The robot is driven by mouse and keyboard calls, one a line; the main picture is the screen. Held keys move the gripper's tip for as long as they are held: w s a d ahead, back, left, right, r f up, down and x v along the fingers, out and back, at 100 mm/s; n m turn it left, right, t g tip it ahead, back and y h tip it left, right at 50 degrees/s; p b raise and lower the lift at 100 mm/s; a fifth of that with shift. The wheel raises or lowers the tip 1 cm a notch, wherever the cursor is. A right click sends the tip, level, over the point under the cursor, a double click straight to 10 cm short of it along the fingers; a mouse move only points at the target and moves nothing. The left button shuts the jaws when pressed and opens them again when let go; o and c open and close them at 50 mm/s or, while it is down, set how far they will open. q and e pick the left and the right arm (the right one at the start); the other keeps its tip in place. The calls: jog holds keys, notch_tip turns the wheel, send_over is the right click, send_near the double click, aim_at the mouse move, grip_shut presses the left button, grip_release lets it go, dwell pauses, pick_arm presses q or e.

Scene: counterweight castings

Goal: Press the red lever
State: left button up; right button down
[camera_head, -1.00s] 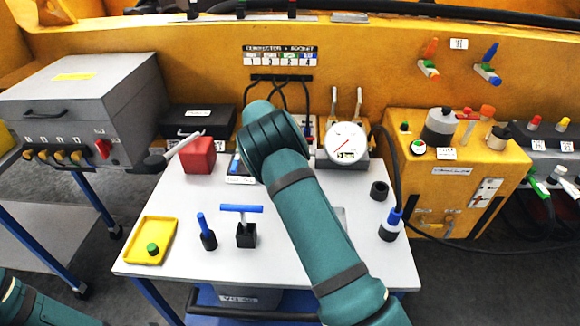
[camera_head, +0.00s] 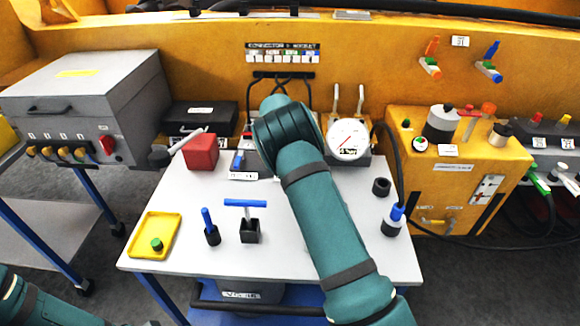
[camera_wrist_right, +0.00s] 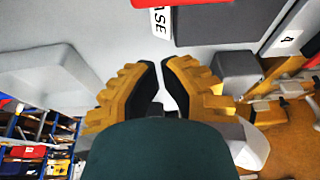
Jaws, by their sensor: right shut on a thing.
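The only red levers I can make out in the head view are a red-orange one (camera_head: 432,47) upright on the yellow wall and a red handle (camera_head: 470,112) on the yellow cabinet. I cannot tell which is meant. A red part (camera_wrist_right: 210,4) with a white label ending in "ASE" shows at the top of the right wrist view. My right gripper (camera_wrist_right: 160,66) is below it, apart in the picture, its yellow-and-black fingers close together on something I cannot make out. In the head view my right forearm hides this gripper. My left gripper is outside the frames.
The white table (camera_head: 190,262) bears a red block (camera_head: 201,153) with a grey handle, a yellow tray (camera_head: 151,236), a blue T-handle (camera_head: 245,204) and a dial gauge (camera_head: 347,139). A blue lever (camera_head: 493,50) stands on the wall. The table's front middle is clear.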

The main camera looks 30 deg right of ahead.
jog(key=p+v, duration=0.1)
jog(key=v, duration=0.9)
jog(key=shift+w, duration=0.2)
jog(key=shift+a, duration=0.1)
